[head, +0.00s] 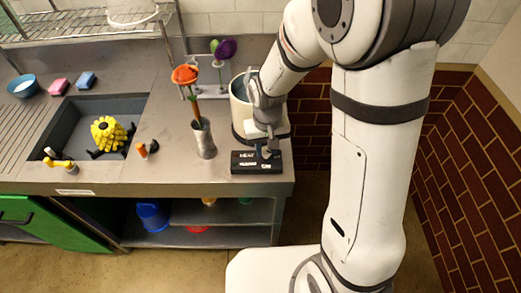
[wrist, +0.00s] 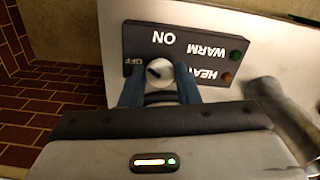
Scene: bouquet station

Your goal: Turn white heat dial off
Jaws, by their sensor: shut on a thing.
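The white heat dial (wrist: 160,72) sits on a dark control box (wrist: 185,38), with ON, OFF, WARM and HEAT lettering upside down in the wrist view. My gripper (wrist: 159,82) has its two blue fingers on either side of the dial, shut on it. The dial's dark pointer mark slants toward the OFF lettering at its left. The lower part of the dial is hidden by my gripper. In the head view, the box (head: 240,168) lies at the counter's front right, with my gripper (head: 267,153) over it.
A green light (wrist: 236,56) and a dull reddish light (wrist: 226,78) are on the box. A vase (head: 205,141) with an orange flower (head: 185,75) stands left of it. A pale pot (head: 240,112) stands behind. A sink (head: 65,115) holds a yellow flower cluster (head: 108,132).

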